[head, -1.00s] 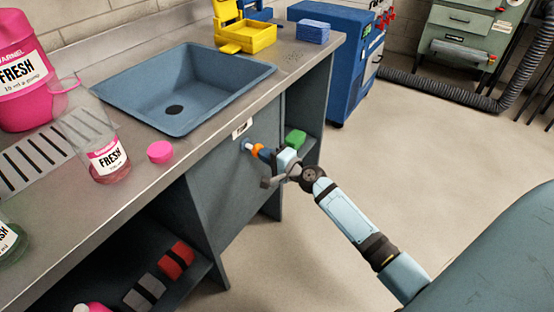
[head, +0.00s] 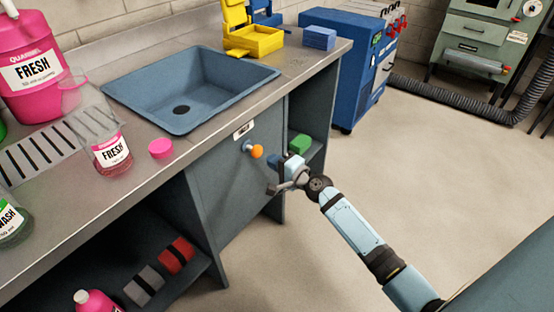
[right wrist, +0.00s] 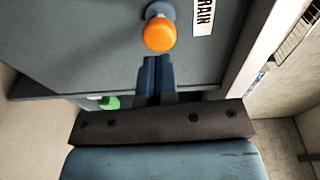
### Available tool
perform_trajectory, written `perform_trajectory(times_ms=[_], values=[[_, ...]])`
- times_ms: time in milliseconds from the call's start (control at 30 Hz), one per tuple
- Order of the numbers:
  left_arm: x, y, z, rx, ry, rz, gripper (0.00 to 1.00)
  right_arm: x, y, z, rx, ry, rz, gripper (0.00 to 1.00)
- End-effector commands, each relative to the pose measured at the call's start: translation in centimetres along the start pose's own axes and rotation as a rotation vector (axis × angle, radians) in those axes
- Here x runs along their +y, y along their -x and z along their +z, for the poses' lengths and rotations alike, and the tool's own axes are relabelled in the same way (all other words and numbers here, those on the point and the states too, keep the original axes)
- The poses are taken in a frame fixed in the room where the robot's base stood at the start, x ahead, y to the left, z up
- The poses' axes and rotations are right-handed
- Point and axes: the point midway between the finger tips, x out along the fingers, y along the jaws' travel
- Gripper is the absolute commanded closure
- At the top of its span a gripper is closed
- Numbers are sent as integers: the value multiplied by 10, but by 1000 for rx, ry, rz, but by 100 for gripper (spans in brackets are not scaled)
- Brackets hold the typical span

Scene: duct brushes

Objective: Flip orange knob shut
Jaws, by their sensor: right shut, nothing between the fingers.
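The orange knob (head: 256,151) sits on a short blue-grey stem on the cabinet front below the sink. In the right wrist view the orange knob (right wrist: 160,34) is just beyond the fingertips, close to a white label reading "DRAIN" (right wrist: 203,16). My right gripper (head: 283,157) is to the right of the knob in the head view, with a visible gap between them. In the right wrist view the right gripper's fingers (right wrist: 157,62) are together, with nothing between them. My left gripper does not show.
The blue sink (head: 190,90) is set into the counter above the knob. A green block (head: 299,143) lies on the shelf behind my gripper. Open floor (head: 420,170) lies to the right.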

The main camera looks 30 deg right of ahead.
Motion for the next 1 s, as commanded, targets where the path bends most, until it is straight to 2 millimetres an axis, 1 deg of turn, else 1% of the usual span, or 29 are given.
perform_trajectory(times_ms=[33, 200, 300, 400, 533, 700, 1000], values=[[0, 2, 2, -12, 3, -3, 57, 1, 16, 0, 0, 2, 4, 100], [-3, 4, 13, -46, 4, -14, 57, 2, 57, 0, -1, 3, 4, 100], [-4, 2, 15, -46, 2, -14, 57, 2, 76, 0, -1, 2, 4, 100], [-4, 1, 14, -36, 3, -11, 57, 2, 89, -1, 0, 2, 4, 100], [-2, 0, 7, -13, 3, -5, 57, 2, 98, -1, 0, 2, 3, 100], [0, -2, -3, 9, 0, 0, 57, 1, 100, -1, 0, 2, 2, 100], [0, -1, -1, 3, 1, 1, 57, 1, 100, -1, 0, 1, 2, 100]])
